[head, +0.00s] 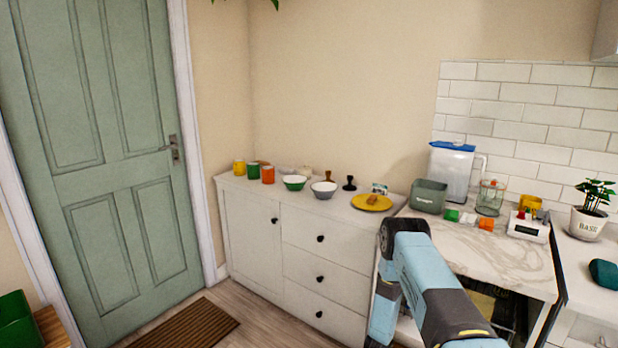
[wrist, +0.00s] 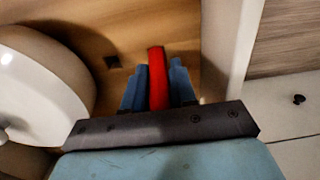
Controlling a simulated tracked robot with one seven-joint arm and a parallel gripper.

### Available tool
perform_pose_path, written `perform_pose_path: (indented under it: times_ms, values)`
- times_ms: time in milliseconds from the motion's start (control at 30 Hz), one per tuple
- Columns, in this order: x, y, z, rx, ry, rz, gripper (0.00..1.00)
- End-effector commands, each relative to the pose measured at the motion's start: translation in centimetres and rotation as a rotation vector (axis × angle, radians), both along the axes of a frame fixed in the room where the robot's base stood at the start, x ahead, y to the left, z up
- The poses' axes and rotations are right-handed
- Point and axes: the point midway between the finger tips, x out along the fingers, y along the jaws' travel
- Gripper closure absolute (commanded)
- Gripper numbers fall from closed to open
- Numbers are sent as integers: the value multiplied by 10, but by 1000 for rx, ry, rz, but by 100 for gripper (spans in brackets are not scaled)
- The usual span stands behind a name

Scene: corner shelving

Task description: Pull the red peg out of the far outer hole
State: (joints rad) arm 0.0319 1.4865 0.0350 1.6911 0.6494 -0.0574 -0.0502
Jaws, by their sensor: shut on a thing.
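The red peg (wrist: 156,82) is between the two blue fingers of my gripper (wrist: 159,68), which is shut on it, in the wrist view. Its far end shows a little beyond the fingertips, over a brown wooden surface (wrist: 125,28). I cannot tell whether any of the peg is in a hole. In the head view my arm reaches down at the marble counter, and neither the gripper nor the peg can be made out.
A white rounded object (wrist: 38,75) is close on the left in the wrist view. A pale upright edge (wrist: 220,45) is on the right. The head view shows a marble counter (head: 480,248) with several items and a white drawer cabinet (head: 300,240).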

Motion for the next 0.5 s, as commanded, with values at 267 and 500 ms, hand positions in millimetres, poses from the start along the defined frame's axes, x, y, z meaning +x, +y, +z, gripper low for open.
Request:
perform_pose_path:
  times_ms: [267,500]
  values:
    - [-21,0,-15,0,32,0,100]
    - [-20,0,-11,0,32,0,100]
